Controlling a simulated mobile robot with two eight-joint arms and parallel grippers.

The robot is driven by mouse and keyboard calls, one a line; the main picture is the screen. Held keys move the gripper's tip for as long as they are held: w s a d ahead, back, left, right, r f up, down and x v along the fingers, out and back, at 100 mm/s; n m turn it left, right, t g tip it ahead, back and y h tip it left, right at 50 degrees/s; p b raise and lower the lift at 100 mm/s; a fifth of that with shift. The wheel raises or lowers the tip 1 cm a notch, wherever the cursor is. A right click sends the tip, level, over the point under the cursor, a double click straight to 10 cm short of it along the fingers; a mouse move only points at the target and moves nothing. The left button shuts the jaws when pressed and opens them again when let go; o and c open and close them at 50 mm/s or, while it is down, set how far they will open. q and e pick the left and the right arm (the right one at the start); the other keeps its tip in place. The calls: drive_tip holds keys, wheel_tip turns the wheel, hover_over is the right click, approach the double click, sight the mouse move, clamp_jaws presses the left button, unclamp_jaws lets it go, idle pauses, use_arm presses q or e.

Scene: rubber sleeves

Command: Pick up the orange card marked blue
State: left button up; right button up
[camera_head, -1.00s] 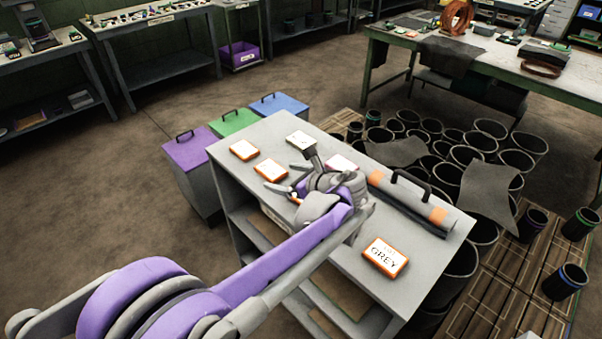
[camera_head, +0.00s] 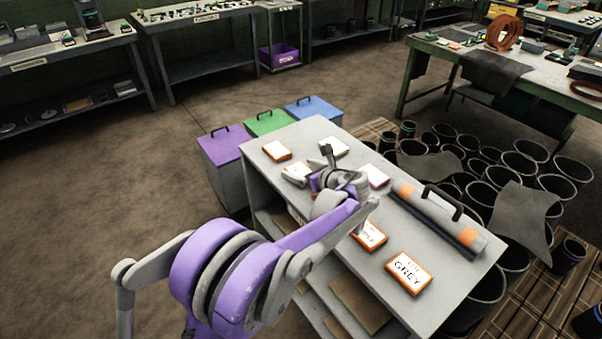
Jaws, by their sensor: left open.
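Orange-edged cards with white faces lie on a grey cabinet top (camera_head: 345,262). One orange card (camera_head: 277,150) lies at the far left corner. A third orange card (camera_head: 372,237) is partly hidden behind my left arm. A near orange card (camera_head: 408,272) reads GREY. I cannot read blue on any card. My left gripper is open, low over the cabinet top; I cannot tell whether it touches the card. My right gripper is not in view.
A white card (camera_head: 333,146) and a pink-edged card (camera_head: 374,175) also lie on the top. A grey cylinder with a black handle (camera_head: 437,216) lies along the right side. Purple (camera_head: 221,145), green (camera_head: 268,122) and blue (camera_head: 313,107) lidded bins stand behind.

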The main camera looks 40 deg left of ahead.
use_arm(q)
drive_tip(key=shift+w+a+f, duration=0.15)
drive_tip(key=shift+a+f, duration=0.1)
drive_tip(key=shift+a, duration=0.2)
drive_tip(key=c, duration=1.3)
